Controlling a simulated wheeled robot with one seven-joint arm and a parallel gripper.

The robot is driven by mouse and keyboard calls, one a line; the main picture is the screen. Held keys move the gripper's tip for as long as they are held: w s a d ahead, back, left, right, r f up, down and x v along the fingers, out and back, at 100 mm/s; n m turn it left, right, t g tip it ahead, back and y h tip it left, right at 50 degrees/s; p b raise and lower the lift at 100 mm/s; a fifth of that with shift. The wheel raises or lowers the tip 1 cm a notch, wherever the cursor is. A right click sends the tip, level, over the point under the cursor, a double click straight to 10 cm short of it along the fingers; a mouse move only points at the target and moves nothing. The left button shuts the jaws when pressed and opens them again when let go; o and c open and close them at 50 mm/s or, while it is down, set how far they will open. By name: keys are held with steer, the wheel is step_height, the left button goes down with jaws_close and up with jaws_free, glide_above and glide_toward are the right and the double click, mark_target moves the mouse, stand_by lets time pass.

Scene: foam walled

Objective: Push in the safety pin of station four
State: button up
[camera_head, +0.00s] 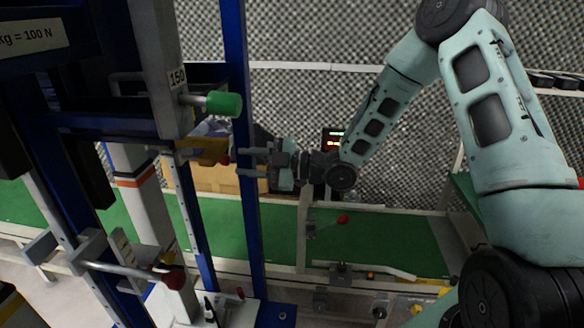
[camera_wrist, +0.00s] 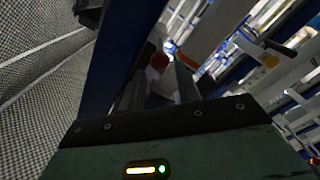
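A red knob (camera_head: 226,160) sits at the end of a yellow bracket (camera_head: 203,150) on the blue-framed machine, and I take it for the safety pin. In the wrist view a red knob (camera_wrist: 159,61) shows beyond and between my fingers. My gripper (camera_head: 246,161) points left at the machine, beside the blue upright, with its fingers apart and nothing visible between them. The knob lies just past the fingertips; I cannot tell whether they touch. The pin's shaft is hidden, and no label reading station four is legible.
A blue upright (camera_head: 247,215) stands close to my fingers. A green-handled bar (camera_head: 222,103) juts out above the bracket. A green conveyor (camera_head: 390,235) runs below.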

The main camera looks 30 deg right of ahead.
steer(key=b+v, duration=0.1)
steer(key=v, duration=1.1)
steer(key=shift+b, duration=0.3)
steer(key=shift+s+d, duration=0.1)
